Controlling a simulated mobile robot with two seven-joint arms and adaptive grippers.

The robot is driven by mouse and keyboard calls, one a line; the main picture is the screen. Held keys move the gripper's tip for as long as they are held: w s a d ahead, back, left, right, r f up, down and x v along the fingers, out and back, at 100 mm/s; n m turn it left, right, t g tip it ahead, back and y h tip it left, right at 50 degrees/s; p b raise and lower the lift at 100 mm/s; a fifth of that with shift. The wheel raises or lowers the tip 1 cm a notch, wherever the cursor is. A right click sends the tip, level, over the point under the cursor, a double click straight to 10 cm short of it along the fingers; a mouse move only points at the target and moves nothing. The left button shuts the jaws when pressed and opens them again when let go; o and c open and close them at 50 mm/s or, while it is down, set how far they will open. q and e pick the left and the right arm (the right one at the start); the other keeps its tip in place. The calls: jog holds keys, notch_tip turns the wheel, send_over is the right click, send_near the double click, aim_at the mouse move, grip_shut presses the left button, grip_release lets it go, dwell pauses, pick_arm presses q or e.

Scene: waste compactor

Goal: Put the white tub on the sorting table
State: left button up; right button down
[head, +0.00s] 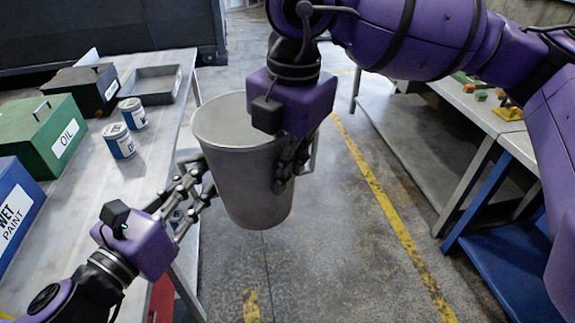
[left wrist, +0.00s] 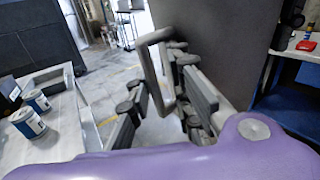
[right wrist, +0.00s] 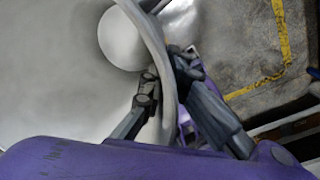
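The white tub (head: 240,180), greyish with side handles, hangs upright above the floor just right of the left-hand table (head: 165,150), which looks like the sorting table. My right gripper (head: 288,165) reaches down at the tub's right side. In the right wrist view its fingers pinch the tub's rim (right wrist: 155,50) from both sides. My left gripper (head: 194,188) is at the tub's left side. In the left wrist view its fingers (left wrist: 160,90) stand apart, with a tub handle (left wrist: 150,55) between them; a gap shows beside the handle.
The left-hand table holds a green OIL box (head: 40,135), a blue WET PAINT box (head: 15,205), a black box (head: 85,88), two cans (head: 120,142) and a shallow grey tray (head: 150,84). Its near right part is bare. Another table (head: 465,105) stands right.

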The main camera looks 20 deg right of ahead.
pick_arm(q)
jog(key=shift+o, duration=0.7)
